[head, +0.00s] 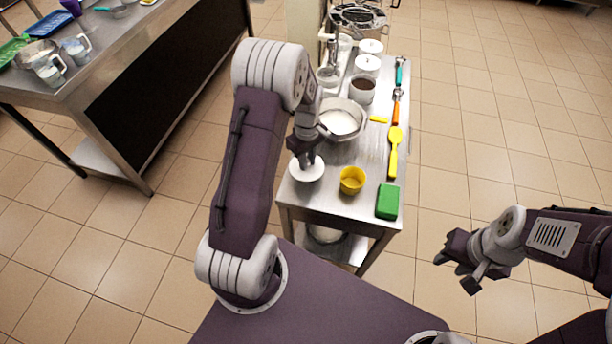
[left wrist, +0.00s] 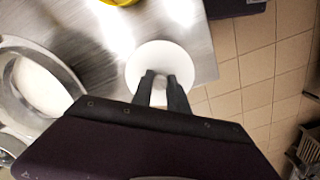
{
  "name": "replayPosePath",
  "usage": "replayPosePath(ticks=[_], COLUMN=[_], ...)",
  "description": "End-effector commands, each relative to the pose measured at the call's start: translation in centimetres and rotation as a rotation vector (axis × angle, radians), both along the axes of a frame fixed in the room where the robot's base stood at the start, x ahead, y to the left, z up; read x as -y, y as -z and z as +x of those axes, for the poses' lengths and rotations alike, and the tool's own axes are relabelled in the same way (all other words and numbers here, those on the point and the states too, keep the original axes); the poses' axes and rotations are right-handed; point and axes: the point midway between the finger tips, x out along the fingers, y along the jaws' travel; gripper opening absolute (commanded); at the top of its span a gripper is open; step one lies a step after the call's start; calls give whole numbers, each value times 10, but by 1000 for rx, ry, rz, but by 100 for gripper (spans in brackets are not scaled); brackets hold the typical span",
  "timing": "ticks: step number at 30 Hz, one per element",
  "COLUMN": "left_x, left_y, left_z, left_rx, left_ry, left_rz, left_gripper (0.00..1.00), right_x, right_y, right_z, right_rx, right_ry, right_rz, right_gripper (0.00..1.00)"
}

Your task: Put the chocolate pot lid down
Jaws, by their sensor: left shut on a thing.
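The white round chocolate pot lid (head: 306,170) is at the near left corner of the steel table. My left gripper (head: 307,159) is shut on it from above. In the left wrist view the lid (left wrist: 163,58) shows beyond the closed fingers (left wrist: 162,84), over the table corner. I cannot tell whether it touches the tabletop. The chocolate pot (head: 362,92) stands uncovered further back, with brown contents showing. My right gripper (head: 455,273) is open and empty, to the right of the table and away from it.
A steel bowl (head: 358,133) with white contents stands behind the lid. A yellow cup (head: 352,181) and a green block (head: 388,202) are to its right. A yellow spatula (head: 394,150) lies along the right edge. White-lidded pots (head: 367,64) stand at the back.

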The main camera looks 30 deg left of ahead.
Motion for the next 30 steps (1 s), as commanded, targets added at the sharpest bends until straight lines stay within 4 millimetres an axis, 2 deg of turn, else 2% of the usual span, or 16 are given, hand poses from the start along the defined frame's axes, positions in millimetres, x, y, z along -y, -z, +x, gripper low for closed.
replayPosePath(ticks=[3, 8, 15, 27, 28, 30], left_x=[6, 8, 8, 8, 8, 8], left_y=[10, 14, 50, 58, 56, 56], left_z=[-16, -21, -21, -20, -20, -20], left_rx=[-1, 1, -2, 1, 1, 1], left_ry=[1, 1, 1, 1, 1, 1], left_rz=[-1, 0, 0, 1, 1, 1], left_gripper=[0, 0, 0, 0, 28, 41], right_x=[0, 0, 0, 0, 0, 0], right_y=[-1, -1, -2, 2, 0, 0], right_z=[0, 0, 0, 0, 0, 0], right_rx=[0, 0, 0, 0, 0, 0], right_ry=[0, 0, 0, 0, 0, 0], right_rz=[0, 0, 0, 0, 0, 0], right_gripper=[36, 36, 36, 36, 36, 36])
